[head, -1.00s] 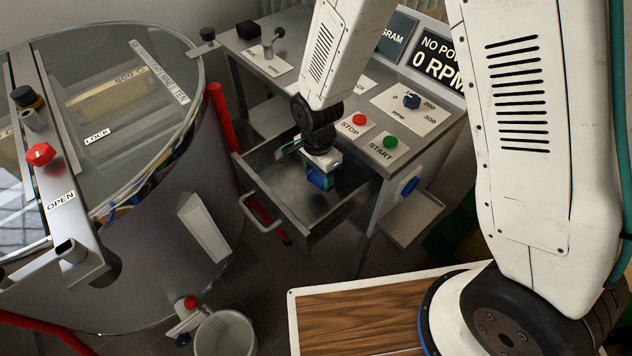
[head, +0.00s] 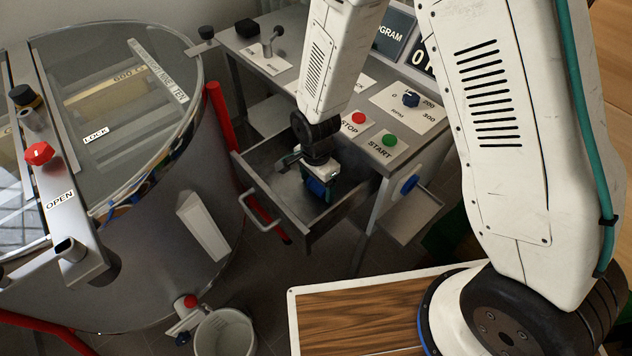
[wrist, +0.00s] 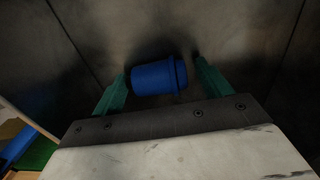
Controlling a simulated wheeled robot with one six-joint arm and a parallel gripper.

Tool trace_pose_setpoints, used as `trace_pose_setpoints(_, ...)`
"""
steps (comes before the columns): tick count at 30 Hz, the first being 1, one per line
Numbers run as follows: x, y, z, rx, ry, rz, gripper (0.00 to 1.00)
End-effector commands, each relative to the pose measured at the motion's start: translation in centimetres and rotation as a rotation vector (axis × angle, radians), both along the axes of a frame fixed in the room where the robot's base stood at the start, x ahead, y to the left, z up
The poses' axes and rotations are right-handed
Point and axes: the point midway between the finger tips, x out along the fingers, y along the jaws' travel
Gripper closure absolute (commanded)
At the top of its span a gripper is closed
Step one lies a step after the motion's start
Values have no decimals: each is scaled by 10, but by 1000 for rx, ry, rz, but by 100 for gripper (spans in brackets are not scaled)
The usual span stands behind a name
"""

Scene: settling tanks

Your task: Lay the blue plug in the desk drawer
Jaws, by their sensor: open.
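The blue plug (wrist: 157,77), a short cylinder with a wider rim at one end, lies on its side on the grey metal floor of the open desk drawer (wrist: 250,40). In the wrist view it sits between the green fingers of my gripper (wrist: 163,70), with a gap on each side. In the head view my gripper (head: 312,176) is down inside the drawer (head: 262,180), and the plug (head: 317,188) shows partly below it. My gripper is open. The arm and gripper hide part of the drawer floor.
The desk top (head: 345,105) with buttons and dials is above the drawer. A blue round piece (head: 409,185) sits on the desk's side above a small tray (head: 412,215). The large tank (head: 150,230) stands left of the drawer, and a bucket (head: 224,332) is on the floor.

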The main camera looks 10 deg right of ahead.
Motion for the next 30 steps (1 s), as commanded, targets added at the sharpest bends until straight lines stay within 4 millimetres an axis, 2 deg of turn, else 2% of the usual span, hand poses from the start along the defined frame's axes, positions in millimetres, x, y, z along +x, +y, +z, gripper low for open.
trace_pose_setpoints(5, 1, 0, 17, 2, -2, 0, 23)
trace_pose_setpoints(12, 3, 1, 68, 3, -6, -1, 23)
trace_pose_setpoints(18, 3, 2, 105, 1, -4, 0, 23)
trace_pose_setpoints(24, 3, 2, 121, 1, -1, 0, 23)
trace_pose_setpoints(30, 3, 1, 123, 0, 0, 1, 23)
